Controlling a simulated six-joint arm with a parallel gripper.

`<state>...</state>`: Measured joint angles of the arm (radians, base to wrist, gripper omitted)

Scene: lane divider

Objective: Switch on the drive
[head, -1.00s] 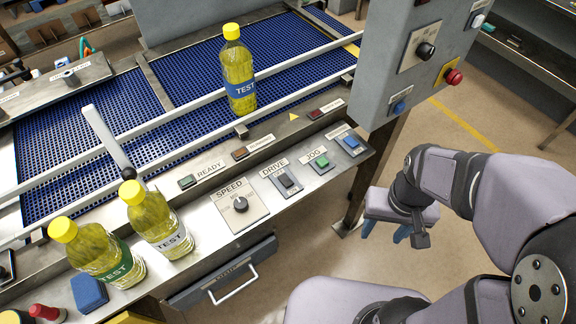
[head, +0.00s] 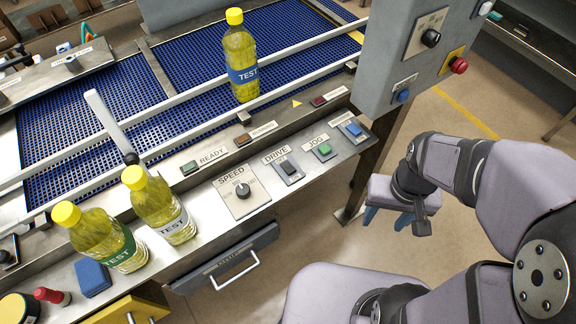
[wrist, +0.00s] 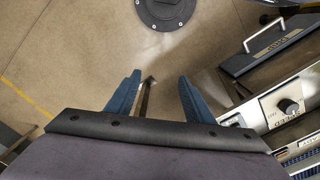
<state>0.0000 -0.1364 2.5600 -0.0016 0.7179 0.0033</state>
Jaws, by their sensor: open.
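The drive switch (head: 288,169) is a dark rocker on a light plate labelled DRIVE, on the sloping control panel at the front of the conveyor. It sits between the SPEED knob (head: 242,190) and the green JOG button (head: 324,150). Its rocker position is too small to tell. My gripper (head: 394,222) hangs to the right of the panel and lower, over the floor, apart from everything. In the wrist view my gripper (wrist: 160,95) shows two blue fingers spread apart with nothing between them. The SPEED knob also shows in the wrist view (wrist: 289,106); the drive switch is not clearly visible there.
Two yellow-capped bottles (head: 160,205) (head: 100,236) stand on the ledge left of the panel, near a blue block (head: 92,277). Another bottle (head: 240,58) stands by the belt rails. A grey post box (head: 415,60) with a red button overhangs the panel's right end.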

